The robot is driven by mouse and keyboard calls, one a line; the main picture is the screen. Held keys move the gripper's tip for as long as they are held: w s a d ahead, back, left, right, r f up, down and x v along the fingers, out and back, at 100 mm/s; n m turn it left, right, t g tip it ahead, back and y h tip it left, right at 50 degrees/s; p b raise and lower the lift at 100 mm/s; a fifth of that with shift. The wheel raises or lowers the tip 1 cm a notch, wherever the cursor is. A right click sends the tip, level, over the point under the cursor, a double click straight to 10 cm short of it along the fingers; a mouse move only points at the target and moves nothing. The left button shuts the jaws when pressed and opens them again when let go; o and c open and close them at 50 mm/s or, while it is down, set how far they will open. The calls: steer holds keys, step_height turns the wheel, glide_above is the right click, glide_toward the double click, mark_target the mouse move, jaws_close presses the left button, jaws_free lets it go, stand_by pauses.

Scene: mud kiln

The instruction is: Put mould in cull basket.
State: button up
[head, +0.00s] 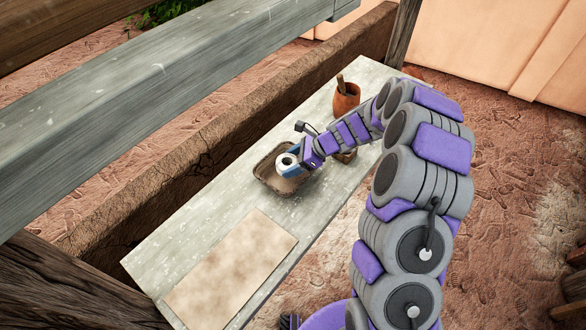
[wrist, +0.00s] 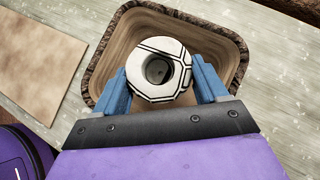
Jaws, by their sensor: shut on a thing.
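A white, round, ring-like piece with black lines and a dark hole (wrist: 140,74) is between the blue fingers of my gripper (wrist: 161,76) in the wrist view. I take it to be the mould. In the head view the white piece (head: 286,161) is at the end of my gripper (head: 293,157), which is shut on it. It is over a shallow brown basket with a dark, rough rim (wrist: 243,62), also seen in the head view (head: 262,180). I cannot tell whether the piece touches the basket floor. No label shows whether this is the cull basket.
The basket stands on a pale wooden bench (head: 215,205). A tan board (head: 230,270) lies at the near end. An orange pot with a stick in it (head: 345,100) stands farther along, and a small brown block (head: 346,157) is behind my wrist. A beam (head: 150,80) crosses above.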

steer(key=f, duration=0.1)
steer(key=a+f, duration=0.1)
steer(key=f, duration=0.1)
steer(key=shift+a+f+b, duration=0.1)
steer(key=shift+a+b, duration=0.25)
steer(key=shift+b, duration=0.05)
steer(key=shift+d, duration=0.7)
steer(key=o, duration=1.1)
steer(key=shift+d, duration=0.25)
steer(key=shift+c, duration=0.2)
steer(key=shift+o, duration=1.3)
steer(key=shift+a, duration=0.75)
steer(key=p+v, duration=0.3)
steer(key=v, duration=0.9)
steer(key=shift+d, duration=0.25)
